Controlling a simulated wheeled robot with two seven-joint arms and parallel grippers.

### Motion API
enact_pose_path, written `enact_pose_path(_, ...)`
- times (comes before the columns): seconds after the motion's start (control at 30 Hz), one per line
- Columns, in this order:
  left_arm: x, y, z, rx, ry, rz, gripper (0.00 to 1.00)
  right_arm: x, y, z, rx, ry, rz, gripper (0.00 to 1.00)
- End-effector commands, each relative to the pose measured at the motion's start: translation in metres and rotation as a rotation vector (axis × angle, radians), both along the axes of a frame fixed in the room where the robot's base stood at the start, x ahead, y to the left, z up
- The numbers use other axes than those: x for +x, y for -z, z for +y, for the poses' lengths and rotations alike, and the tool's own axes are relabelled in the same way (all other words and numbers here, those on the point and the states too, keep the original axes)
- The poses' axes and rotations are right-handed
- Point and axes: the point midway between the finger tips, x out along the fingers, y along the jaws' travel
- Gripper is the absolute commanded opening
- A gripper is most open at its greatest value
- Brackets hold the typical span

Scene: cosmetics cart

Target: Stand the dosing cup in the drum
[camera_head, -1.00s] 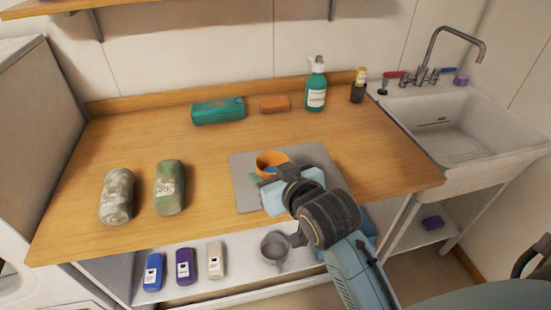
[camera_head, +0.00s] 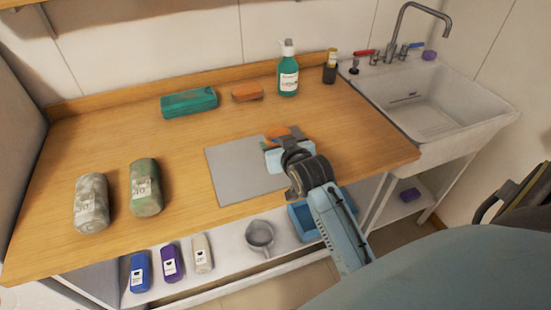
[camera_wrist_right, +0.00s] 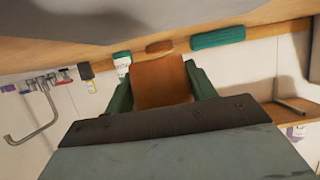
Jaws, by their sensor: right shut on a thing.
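An orange cup (camera_head: 278,133), seemingly the dosing cup, is in my right gripper (camera_head: 288,148), above the far right part of a grey mat (camera_head: 235,175). In the right wrist view the orange cup (camera_wrist_right: 161,80) sits between the two green fingers of my right gripper (camera_wrist_right: 160,85), which is shut on it. Part of the cup is hidden by the gripper in the head view, so its contents do not show. The drum does not show now. My left gripper is not in view.
Two mottled rolls (camera_head: 91,203) lie on the left of the wooden counter (camera_head: 180,155). A teal box (camera_head: 188,102), orange bar (camera_head: 247,92) and pump bottle (camera_head: 288,75) stand behind. A grey handled pot (camera_head: 259,234) is on the lower shelf. The sink (camera_head: 430,105) is right.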

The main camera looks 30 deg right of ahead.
Motion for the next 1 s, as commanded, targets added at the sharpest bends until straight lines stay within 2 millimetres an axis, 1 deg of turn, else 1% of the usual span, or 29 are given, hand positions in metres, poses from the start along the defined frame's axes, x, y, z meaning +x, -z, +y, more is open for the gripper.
enact_pose_path(0.17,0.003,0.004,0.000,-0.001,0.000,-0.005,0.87,0.000,0.018,0.000,-0.001,0.000,0.001,0.32)
enact_pose_path(0.3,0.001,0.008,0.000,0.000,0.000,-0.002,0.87,0.000,0.038,0.000,-0.001,0.001,0.001,0.32)
enact_pose_path(0.4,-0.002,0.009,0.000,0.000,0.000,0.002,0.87,0.000,0.045,0.000,-0.001,0.000,0.000,0.32)
enact_pose_path(0.67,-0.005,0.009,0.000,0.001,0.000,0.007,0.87,0.000,0.045,0.000,-0.001,0.000,-0.002,0.32)
enact_pose_path(0.8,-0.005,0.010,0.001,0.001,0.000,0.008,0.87,0.000,0.048,0.000,-0.001,0.000,-0.002,0.32)
enact_pose_path(0.83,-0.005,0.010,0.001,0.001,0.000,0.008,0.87,0.000,0.049,0.000,-0.001,0.000,-0.001,0.57)
enact_pose_path(1.0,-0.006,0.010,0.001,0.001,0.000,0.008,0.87,0.000,0.048,0.000,-0.001,0.000,-0.001,0.78)
